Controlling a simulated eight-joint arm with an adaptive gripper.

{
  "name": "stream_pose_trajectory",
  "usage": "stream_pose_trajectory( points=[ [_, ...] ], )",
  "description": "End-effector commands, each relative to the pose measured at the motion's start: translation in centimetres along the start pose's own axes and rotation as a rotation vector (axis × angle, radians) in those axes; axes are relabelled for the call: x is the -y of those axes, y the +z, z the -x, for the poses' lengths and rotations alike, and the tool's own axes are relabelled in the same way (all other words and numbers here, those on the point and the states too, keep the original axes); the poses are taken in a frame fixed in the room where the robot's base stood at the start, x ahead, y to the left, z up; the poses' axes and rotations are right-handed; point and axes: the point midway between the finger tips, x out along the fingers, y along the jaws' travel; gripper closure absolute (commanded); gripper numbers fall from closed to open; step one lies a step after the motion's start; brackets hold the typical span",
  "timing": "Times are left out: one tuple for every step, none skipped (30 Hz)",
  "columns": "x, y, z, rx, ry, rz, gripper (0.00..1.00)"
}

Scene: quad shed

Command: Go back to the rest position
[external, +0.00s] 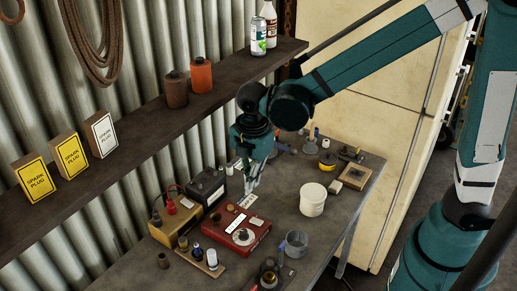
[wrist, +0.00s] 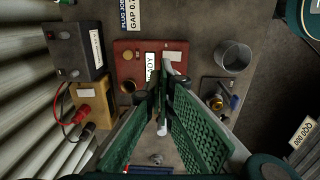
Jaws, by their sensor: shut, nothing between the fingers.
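My gripper (external: 250,188) hangs fingers-down over the bench, near the back edge of a red box (external: 222,235) with a dial and labels. In the wrist view, the green fingers of my gripper (wrist: 162,85) come together at their tips with nothing held. They cover part of the red box (wrist: 128,62). The arm reaches across from the right at the top of the external view. No marker of a rest position shows.
A white tub (external: 313,200) and metal cup (external: 297,243) stand right of the red box. A black battery (external: 207,187) and yellow box (external: 180,226) stand left. A shelf (external: 135,133) with spark plug boxes runs along the corrugated wall. Small parts lie at the bench's back.

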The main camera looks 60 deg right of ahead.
Motion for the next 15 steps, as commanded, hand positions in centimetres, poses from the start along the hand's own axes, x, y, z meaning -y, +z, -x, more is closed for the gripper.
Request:
stream_pose_trajectory(
  points=[
    [0.0, 0.0, 0.0, 0.0, 0.0, -0.001, 1.0],
    [0.0, 0.1, 0.0, 0.0, 0.001, -0.002, 1.0],
    [0.1, 0.1, 0.1, -0.001, 0.002, -0.006, 1.0],
    [0.1, 0.2, 0.1, -0.001, 0.003, -0.009, 1.0],
    [0.1, 0.3, 0.2, -0.001, 0.005, -0.014, 1.0],
    [0.2, 0.4, 0.2, -0.002, 0.007, -0.022, 1.0],
    [0.3, 0.5, 0.3, -0.003, 0.01, -0.03, 1.0],
    [0.4, 0.7, 0.5, -0.004, 0.013, -0.04, 1.0],
    [0.5, 0.9, 0.6, -0.006, 0.019, -0.055, 1.0],
    [0.6, 1.1, 0.8, -0.008, 0.023, -0.067, 1.0],
    [0.7, 1.4, 1.0, -0.01, 0.029, -0.082, 1.0],
    [0.9, 1.7, 1.2, -0.013, 0.035, -0.102, 1.0],
    [1.1, 2.0, 1.4, -0.015, 0.041, -0.119, 1.0],
    [1.2, 2.2, 1.6, -0.018, 0.047, -0.138, 1.0],
    [1.5, 2.7, 1.9, -0.022, 0.057, -0.164, 1.0]
  ],
)
